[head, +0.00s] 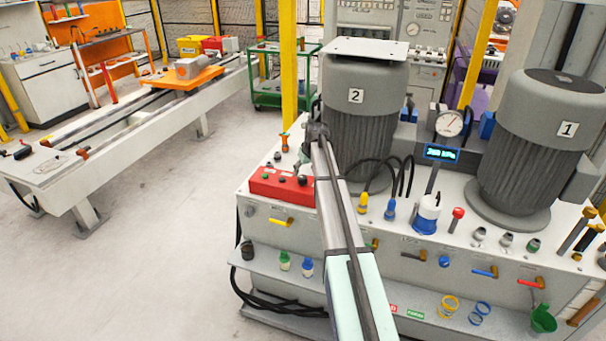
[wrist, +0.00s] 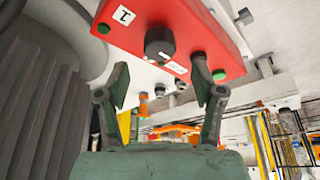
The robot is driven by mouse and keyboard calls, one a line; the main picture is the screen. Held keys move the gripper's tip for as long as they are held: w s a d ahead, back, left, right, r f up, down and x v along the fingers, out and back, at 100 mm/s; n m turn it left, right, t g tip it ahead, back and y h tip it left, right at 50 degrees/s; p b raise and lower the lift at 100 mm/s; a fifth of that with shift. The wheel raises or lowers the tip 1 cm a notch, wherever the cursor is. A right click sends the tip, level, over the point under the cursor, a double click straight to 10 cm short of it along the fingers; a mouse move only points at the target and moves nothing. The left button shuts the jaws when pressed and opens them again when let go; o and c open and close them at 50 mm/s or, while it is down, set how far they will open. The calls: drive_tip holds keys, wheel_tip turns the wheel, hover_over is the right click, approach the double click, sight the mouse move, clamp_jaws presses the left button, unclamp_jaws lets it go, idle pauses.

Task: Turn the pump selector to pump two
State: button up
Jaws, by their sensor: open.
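The red control box (head: 276,188) sits on the grey bench, left of my arm; its right part is hidden behind the arm. In the wrist view the red box (wrist: 205,38) fills the upper part. A round black selector knob (wrist: 160,42) is on its face, with a small white label (wrist: 176,67) beside it and a plate marked 1 (wrist: 123,15).
Pump 2 (head: 365,118) stands just right of my gripper end, close to the arm. Pump 1 (head: 553,140) stands further right. A pressure gauge (head: 449,121), a blue display (head: 441,153) and cables are between them. Green buttons (wrist: 219,75) flank the knob. The floor at left is clear.

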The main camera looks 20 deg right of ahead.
sight(303, 177)
drive_tip(key=shift+p+x, duration=0.65)
drive_tip(key=shift+x, duration=2)
drive_tip(key=shift+c, duration=0.3)
drive_tip(key=c, duration=1.1)
